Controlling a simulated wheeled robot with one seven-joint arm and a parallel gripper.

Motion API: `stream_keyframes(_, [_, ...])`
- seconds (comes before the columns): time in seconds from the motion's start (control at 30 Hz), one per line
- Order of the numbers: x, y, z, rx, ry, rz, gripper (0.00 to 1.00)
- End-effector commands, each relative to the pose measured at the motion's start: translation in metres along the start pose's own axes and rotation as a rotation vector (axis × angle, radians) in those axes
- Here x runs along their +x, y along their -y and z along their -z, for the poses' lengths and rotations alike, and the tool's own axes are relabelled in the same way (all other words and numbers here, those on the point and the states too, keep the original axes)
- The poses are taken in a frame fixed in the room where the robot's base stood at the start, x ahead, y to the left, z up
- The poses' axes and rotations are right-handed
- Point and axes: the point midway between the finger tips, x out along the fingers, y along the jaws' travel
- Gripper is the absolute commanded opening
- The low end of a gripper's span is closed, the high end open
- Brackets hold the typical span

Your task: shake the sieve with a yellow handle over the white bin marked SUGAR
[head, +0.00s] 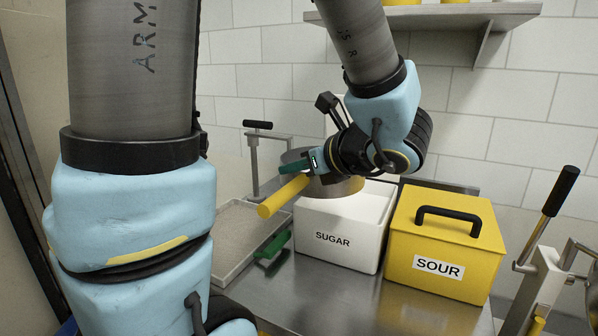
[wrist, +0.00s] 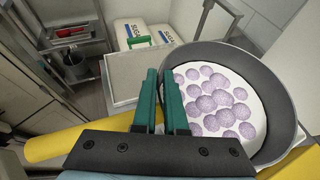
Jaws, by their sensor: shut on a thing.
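The sieve (head: 342,187) is a round grey pan with a yellow handle (head: 283,195), held above the white SUGAR bin (head: 335,240). The handle slants down to the left, past the bin's left edge. In the wrist view, the sieve (wrist: 284,92) holds many round purple gummies (wrist: 208,103) on a white layer. The exact grip spot is partly hidden by my gripper. The bin's inside is mostly hidden by the sieve and my wrist.
A yellow SOUR box (head: 438,240) with a black handle stands right of the bin. A lever device (head: 545,260) stands far right. A shelf (head: 455,14) hangs above.

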Motion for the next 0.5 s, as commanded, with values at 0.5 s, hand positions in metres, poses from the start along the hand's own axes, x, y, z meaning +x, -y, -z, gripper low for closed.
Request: stream_keyframes(0.5, [0.007, 0.018, 0.005, 0.0, 0.0, 0.0, 0.0])
